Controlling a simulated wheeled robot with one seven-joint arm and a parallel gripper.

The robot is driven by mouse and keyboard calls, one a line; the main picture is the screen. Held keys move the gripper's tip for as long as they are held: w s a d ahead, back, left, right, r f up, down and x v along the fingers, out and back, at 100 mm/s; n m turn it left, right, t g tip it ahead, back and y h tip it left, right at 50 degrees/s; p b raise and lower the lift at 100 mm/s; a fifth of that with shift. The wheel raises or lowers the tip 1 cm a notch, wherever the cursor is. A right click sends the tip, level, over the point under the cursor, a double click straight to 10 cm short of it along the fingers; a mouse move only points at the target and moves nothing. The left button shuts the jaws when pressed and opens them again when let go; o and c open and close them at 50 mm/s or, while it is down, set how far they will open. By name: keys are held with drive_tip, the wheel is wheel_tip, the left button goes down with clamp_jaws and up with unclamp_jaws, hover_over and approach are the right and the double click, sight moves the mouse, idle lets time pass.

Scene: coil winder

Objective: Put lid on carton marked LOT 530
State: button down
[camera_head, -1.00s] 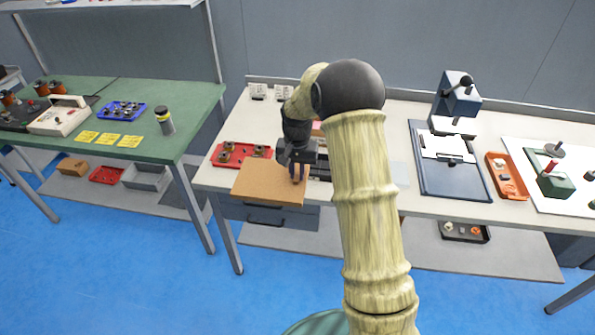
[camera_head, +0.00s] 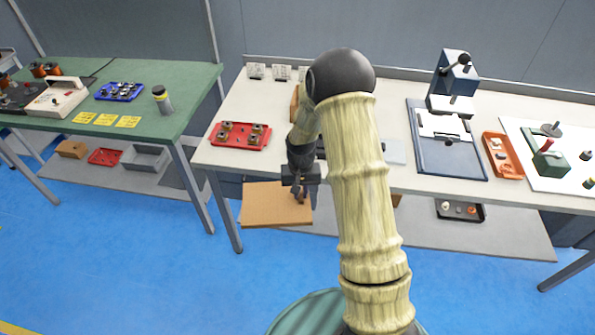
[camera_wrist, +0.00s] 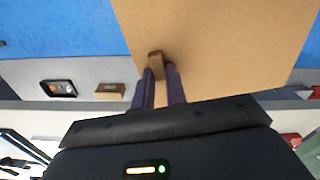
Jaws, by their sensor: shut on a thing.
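The lid (camera_head: 268,206) is a flat brown cardboard piece. My gripper (camera_head: 302,196) is shut on a small tab of it, and it hangs in front of the pale bench's front edge, below the top. In the wrist view the lid (camera_wrist: 225,40) fills the upper middle, with the fingers (camera_wrist: 160,70) pinching the tab. A small brown box (camera_wrist: 110,91) shows on the lower shelf in the wrist view; in the head view it is mostly behind my arm. Another brown box (camera_head: 72,149) is under the green table. I read no LOT marking on either.
A black tray (camera_head: 460,210) sits on the lower shelf. The blue floor (camera_head: 150,255) in front is clear.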

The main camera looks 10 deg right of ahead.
sight(304, 218)
drive_tip(key=shift+n, duration=0.9)
drive_tip(key=s+f, duration=0.1)
drive_tip(key=f, duration=0.1)
drive_tip(key=s+f, duration=0.2)
drive_tip(key=f, duration=0.1)
drive_tip(key=s+f, duration=0.1)
drive_tip(key=f, duration=0.1)
drive_tip(key=shift+s+d+f, duration=0.2)
drive_tip(key=shift+s+f, duration=0.05)
drive_tip(key=shift+s, duration=0.15)
drive_tip(key=shift+a+f, duration=0.15)
drive_tip(key=shift+a, duration=0.05)
drive_tip(key=shift+s, duration=0.1)
